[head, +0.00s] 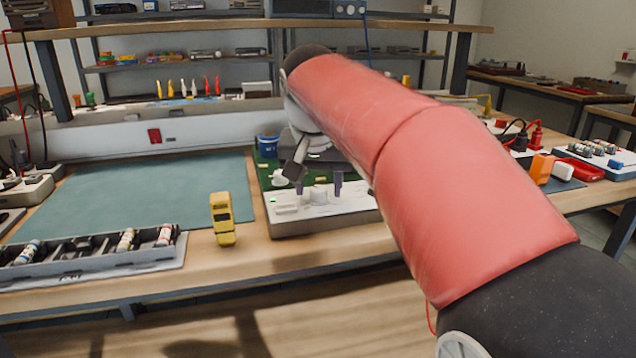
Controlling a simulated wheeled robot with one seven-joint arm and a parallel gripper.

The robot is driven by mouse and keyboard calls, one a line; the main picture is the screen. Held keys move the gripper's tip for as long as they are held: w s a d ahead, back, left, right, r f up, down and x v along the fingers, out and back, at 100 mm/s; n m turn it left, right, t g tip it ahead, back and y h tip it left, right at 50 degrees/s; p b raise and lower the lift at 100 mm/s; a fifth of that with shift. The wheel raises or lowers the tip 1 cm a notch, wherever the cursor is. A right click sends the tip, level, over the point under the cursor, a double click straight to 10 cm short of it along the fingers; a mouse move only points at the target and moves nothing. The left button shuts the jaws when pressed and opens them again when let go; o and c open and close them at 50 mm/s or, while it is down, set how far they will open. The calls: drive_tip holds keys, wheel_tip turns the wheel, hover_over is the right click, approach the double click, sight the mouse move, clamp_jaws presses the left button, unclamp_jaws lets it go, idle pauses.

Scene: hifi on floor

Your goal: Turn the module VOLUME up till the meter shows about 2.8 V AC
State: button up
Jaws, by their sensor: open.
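The module is a green board with a pale front panel (345,204), lying on the bench in the middle of the head view. My gripper (319,185) points down over this panel. Its two dark fingers are apart, one on each side of small pale knobs on the panel. I cannot tell which knob is VOLUME, or whether the fingers touch one. My red arm hides the module's right side. A small yellow device (222,219) stands upright at the bench front, left of the module; I cannot tell if it is the meter. No voltage reading is legible.
A grey tray (95,262) with several small tubes lies at the front left. A teal mat (140,195) behind it is clear. Orange and red items (541,168) and a knobbed box (600,150) are at the right.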

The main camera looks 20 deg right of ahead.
drive_tip(key=v, duration=0.7)
drive_tip(key=shift+r+p, duration=0.35)
drive_tip(key=shift+p, duration=0.1)
drive_tip(key=shift+s, duration=0.15)
drive_tip(key=s+d+f+n+t+y, duration=0.1)
drive_tip(key=s+f+n, duration=0.3)
drive_tip(key=s+f, duration=1.5)
wheel_tip(320, 180, down, 4)
drive_tip(key=shift+f+y, duration=0.1)
drive_tip(key=shift+y, duration=0.2)
drive_tip(key=shift+s+d, duration=0.1)
